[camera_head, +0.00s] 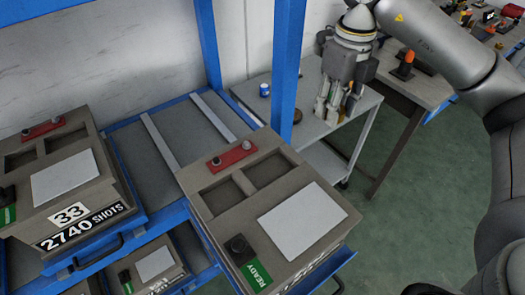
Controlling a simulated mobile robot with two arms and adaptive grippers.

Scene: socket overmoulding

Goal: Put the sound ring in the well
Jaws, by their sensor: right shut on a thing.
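My right gripper (336,112) points down above the grey side table. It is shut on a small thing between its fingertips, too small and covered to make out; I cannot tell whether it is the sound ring. A grey-brown mould block (217,219) stands on the pulled-out blue rack drawer, lower left of the gripper. Its top has two dark square recesses, a left one (222,196) and a right one (267,169); I cannot tell which is the well. My left gripper is out of view.
A second mould block (83,216) marked 33 and 2740 SHOTS stands at left. Blue rack posts (288,65) rise between the blocks and the side table (307,128). A small blue-sided cylinder (264,89) stands on that table. Green floor (410,215) is clear at right.

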